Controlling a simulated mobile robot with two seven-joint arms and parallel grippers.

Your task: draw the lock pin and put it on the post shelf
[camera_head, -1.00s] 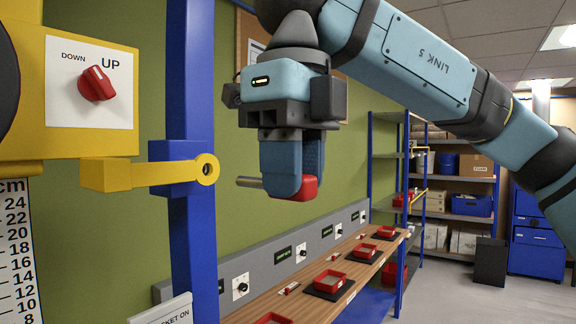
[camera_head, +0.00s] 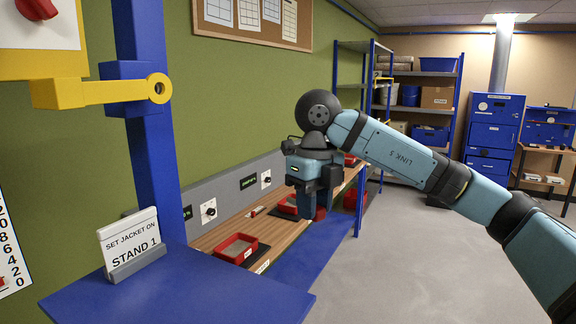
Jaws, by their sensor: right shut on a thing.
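My right gripper (camera_head: 318,208) is shut on the lock pin, well to the right of the blue post and beyond the shelf. Only a bit of the pin's red handle (camera_head: 321,214) shows at the fingers; its metal shaft is hidden. The yellow arm (camera_head: 110,92) on the blue post (camera_head: 150,165) ends in an eye (camera_head: 158,88) with nothing in it. The blue post shelf (camera_head: 190,290) is at the bottom left, in front of the post. My left gripper is not in view.
A sign reading "SET JACKET ON STAND 1" (camera_head: 130,240) stands on the shelf's left back part; the rest of the shelf is bare. Behind is a wooden bench (camera_head: 215,233) with red trays (camera_head: 238,246). Grey floor (camera_head: 400,260) is open at the right.

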